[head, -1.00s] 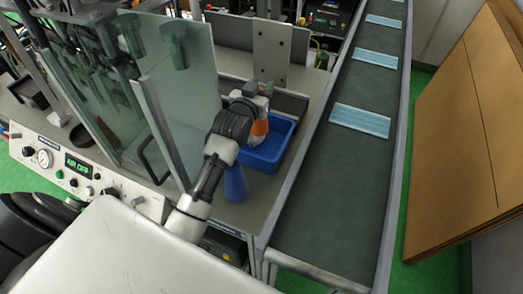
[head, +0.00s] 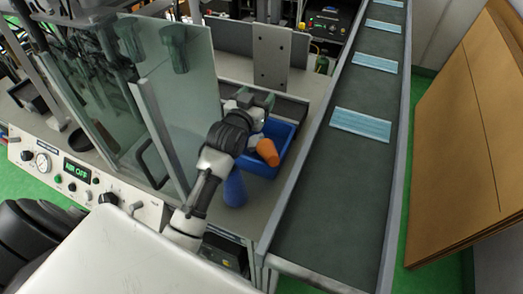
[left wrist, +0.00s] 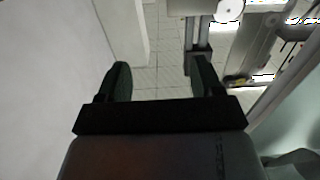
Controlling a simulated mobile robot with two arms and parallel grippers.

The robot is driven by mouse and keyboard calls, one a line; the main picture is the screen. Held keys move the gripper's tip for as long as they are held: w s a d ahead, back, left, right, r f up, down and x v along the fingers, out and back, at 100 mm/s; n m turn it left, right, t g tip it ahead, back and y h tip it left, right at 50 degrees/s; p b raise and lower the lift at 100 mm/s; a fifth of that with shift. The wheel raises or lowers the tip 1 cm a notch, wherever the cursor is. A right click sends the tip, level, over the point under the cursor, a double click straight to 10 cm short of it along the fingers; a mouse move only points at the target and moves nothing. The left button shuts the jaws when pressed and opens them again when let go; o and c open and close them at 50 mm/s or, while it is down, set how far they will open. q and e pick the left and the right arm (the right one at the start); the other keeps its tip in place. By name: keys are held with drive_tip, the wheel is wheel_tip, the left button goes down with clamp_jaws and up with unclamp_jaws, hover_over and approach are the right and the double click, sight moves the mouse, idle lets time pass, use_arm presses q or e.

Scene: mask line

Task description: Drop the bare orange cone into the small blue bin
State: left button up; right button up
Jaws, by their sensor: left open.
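The orange cone (head: 267,152) shows in the head view within the outline of the small blue bin (head: 261,169), near its front. It is tilted, and part of it is hidden behind my left arm. I cannot tell whether it rests on the bin floor or is still in the air. My left gripper (head: 258,98) is above and behind the cone, apart from it. In the left wrist view its two dark fingers (left wrist: 160,80) are spread, with nothing between them. My right gripper is out of view.
A blue cone (head: 234,188) stands in front of the bin. A glass guard (head: 178,95) is at the left. A conveyor (head: 325,190) with blue masks (head: 361,125) runs along the right. Cardboard sheets (head: 470,140) lean farther right.

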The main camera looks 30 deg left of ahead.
use_arm(q)
drive_tip(key=s, duration=0.5)
drive_tip(key=shift+d+b, duration=0.1)
drive_tip(key=shift+b, duration=0.3)
drive_tip(key=shift+r, duration=0.1)
